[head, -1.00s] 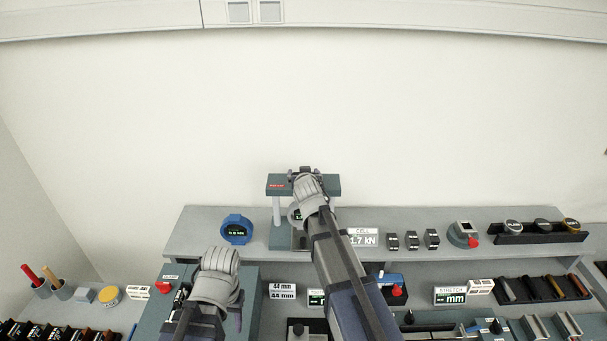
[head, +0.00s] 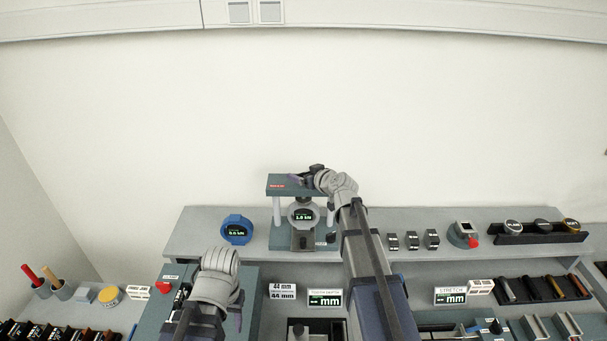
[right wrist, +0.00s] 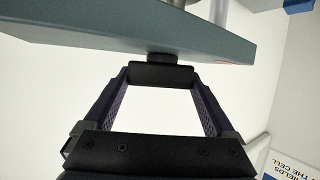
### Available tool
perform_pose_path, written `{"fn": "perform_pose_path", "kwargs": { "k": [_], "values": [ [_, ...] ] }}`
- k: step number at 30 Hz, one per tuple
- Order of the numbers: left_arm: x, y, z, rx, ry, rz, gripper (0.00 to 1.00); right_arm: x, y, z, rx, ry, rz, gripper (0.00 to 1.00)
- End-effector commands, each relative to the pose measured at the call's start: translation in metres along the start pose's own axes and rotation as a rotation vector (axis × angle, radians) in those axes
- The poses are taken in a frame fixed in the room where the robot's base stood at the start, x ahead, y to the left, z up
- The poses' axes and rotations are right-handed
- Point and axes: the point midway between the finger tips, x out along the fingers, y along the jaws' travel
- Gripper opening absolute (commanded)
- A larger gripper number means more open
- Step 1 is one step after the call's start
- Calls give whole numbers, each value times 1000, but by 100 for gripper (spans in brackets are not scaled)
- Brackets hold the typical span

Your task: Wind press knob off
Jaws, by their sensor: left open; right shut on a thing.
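The press (head: 282,210) stands on the raised back shelf, with a teal top beam, pale posts and a round display reading about 1.0 kN. My right gripper (head: 304,177) is at the top of the press. In the right wrist view its fingers are shut on the black press knob (right wrist: 165,74). The knob's stem meets the teal beam (right wrist: 160,35). My left gripper (head: 237,317) hangs low over the teal machine at the left, open; its own wrist mostly hides it.
A blue round gauge (head: 237,229) stands left of the press. Black blocks (head: 412,240) and a device with a red button (head: 463,234) stand to its right. A tray of specimens (head: 543,288) lies lower right. The wall behind is bare.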

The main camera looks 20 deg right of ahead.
Motion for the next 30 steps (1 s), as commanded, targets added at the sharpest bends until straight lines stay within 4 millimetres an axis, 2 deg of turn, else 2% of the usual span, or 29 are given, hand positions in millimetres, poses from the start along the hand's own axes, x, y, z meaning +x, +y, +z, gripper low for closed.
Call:
{"fn": "perform_pose_path", "kwargs": {
  "k": [23, 24, 27, 30],
  "values": [
    [1, 0, 0, 0, 0, 0, 50, -1, -1, 3, -35, -8, -73, 34],
    [1, 0, 0, 0, 0, 0, 50, -1, -1, 3, -35, -8, -73, 91],
    [1, 0, 0, 0, 0, 0, 50, -1, -1, 2, -34, -6, -72, 100],
    [1, 0, 0, 0, 0, 0, 50, -1, -1, 2, -33, -5, -71, 100]
  ]
}}
